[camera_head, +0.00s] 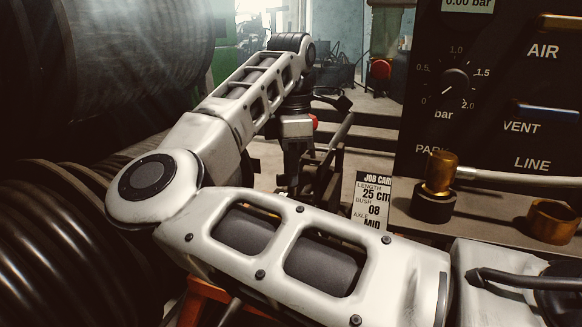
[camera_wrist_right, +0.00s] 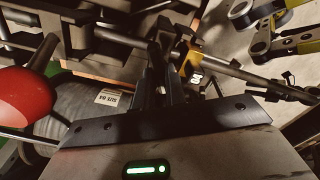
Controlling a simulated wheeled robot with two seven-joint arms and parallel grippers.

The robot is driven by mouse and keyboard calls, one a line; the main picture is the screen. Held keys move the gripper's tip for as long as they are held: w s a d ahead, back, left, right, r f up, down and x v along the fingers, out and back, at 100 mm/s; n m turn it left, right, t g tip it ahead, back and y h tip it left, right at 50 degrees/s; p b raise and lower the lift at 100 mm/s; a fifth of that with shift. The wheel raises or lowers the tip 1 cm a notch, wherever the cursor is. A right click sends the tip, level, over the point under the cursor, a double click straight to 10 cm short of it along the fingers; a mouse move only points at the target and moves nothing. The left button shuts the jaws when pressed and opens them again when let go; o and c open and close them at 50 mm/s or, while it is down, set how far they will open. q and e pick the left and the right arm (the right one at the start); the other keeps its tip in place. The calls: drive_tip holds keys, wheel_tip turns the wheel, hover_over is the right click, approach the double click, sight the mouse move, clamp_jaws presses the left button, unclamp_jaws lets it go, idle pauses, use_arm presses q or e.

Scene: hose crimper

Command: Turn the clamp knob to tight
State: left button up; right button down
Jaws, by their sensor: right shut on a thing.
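My right arm crosses the head view, and its gripper (camera_head: 290,165) points down at the dark crimper bench beyond the job card. In the right wrist view the two dark fingers (camera_wrist_right: 160,88) are close together, shut on a small dark thing that appears to be the clamp knob. The fingers hide most of it, so its turn and any marking cannot be read. A yellow piece with a white mark (camera_wrist_right: 190,65) sits just right of the fingers, beside a long dark rod (camera_wrist_right: 235,72). My left gripper is not in view.
A red ball (camera_wrist_right: 25,95) is close to the gripper's left in the wrist view. A job card (camera_head: 374,200) stands near my forearm. The black panel with a pressure dial (camera_head: 455,81) and brass fittings (camera_head: 438,172) fills the right. Black hose coils (camera_head: 60,230) crowd the left.

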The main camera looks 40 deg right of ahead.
drive_tip(key=c, duration=1.4)
unclamp_jaws()
drive_tip(key=shift+c, duration=0.2)
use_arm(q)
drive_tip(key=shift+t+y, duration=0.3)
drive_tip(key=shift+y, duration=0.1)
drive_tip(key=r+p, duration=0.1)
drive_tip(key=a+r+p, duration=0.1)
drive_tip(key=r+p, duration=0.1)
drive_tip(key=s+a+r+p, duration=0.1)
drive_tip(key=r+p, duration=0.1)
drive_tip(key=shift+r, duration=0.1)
use_arm(e)
wheel_tip(320, 180, up, 16)
